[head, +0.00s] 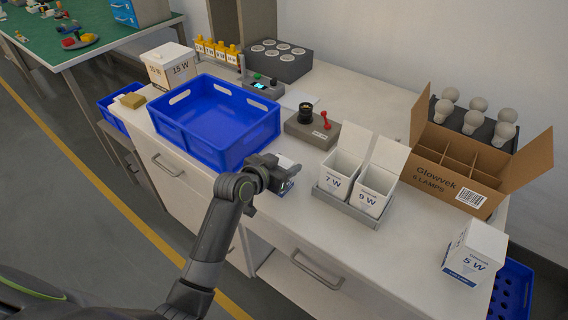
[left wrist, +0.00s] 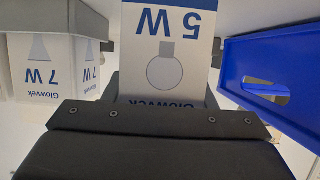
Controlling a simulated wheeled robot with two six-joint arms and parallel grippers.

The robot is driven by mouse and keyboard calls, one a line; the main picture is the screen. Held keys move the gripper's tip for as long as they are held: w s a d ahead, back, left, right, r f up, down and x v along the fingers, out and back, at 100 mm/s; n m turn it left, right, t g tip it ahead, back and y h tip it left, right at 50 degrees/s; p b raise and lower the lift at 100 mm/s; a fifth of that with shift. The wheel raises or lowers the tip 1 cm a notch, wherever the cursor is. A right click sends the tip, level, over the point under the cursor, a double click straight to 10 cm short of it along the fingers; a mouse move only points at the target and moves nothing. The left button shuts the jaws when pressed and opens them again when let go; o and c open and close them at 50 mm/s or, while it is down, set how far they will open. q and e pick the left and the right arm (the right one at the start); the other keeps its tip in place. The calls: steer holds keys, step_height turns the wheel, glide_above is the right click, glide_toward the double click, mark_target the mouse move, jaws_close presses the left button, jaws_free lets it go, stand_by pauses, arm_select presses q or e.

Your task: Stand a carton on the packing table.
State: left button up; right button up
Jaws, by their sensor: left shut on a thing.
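My left gripper (head: 284,176) is over the front of the packing table (head: 330,262), just in front of the blue crate. It is shut on a white 5 W carton (left wrist: 165,70), seen close up in the left wrist view; in the head view it is mostly hidden by the gripper. Another 5 W carton (head: 474,252) stands at the table's front right corner. An open 7 W carton (head: 341,172) and an open 9 W carton (head: 373,188) stand in a grey holder (head: 350,207). The 7 W carton also shows in the left wrist view (left wrist: 45,68). My right gripper is not in view.
The blue crate (head: 213,142) is empty. An open brown box with dividers (head: 445,174) stands at the right, before a rack of bulbs (head: 474,123). A grey device with a red lever (head: 312,130) and a 15 W carton (head: 169,66) stand farther back. The front right tabletop has free room.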

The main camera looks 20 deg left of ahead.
arm_select(q)
steer(key=o, duration=1)
steer(key=shift+f, duration=0.1)
steer(key=shift+r, duration=0.2)
steer(key=v, duration=1.2)
